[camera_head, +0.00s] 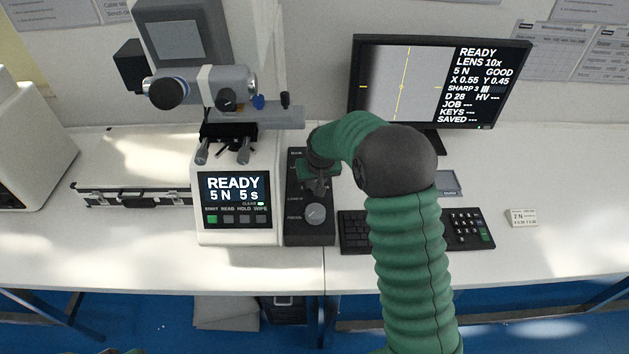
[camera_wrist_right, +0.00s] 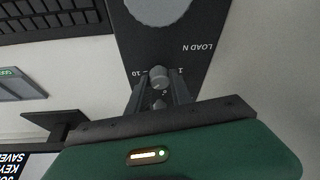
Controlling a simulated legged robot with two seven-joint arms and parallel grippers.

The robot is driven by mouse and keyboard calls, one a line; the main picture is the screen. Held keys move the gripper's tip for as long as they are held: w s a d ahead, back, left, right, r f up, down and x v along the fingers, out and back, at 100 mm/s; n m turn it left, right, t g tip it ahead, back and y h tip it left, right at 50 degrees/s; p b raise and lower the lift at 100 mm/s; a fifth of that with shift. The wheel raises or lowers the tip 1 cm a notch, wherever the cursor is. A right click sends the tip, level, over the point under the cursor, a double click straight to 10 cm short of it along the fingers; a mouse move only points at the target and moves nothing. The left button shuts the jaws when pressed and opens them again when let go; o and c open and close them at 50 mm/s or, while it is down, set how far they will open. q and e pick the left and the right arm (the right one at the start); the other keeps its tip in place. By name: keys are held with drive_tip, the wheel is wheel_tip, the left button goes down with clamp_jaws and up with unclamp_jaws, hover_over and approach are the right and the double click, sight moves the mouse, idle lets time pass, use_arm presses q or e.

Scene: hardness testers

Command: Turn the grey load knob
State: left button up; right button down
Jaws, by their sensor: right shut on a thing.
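The grey load knob (camera_wrist_right: 159,76) sits on a dark control panel (camera_wrist_right: 190,28) beside the printed words LOAD N, with scale marks around it. My right gripper (camera_wrist_right: 160,92) has its two fingers on either side of the knob and is shut on it. In the head view, my right gripper (camera_head: 317,186) reaches down over the dark panel (camera_head: 305,236) and mostly hides the knob. The hardness tester (camera_head: 235,170) stands left of the panel, and its screen reads READY, 5 N, 5 s.
A larger round knob (camera_head: 315,214) sits nearer the front of the panel. A keyboard (camera_head: 357,232) lies to the right, partly under my arm. A monitor (camera_head: 480,85) stands behind, showing 5 N. A small card (camera_head: 521,217) lies on the bare right bench and reads 2 N.

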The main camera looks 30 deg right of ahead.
drive_tip(key=c, duration=1.1)
unclamp_jaws()
drive_tip(key=shift+s, duration=0.1)
drive_tip(key=shift+c, duration=0.2)
drive_tip(key=v, duration=1.6)
drive_tip(key=shift+r+p, duration=0.35)
drive_tip(key=shift+p, duration=0.1)
drive_tip(key=shift+s, duration=0.15)
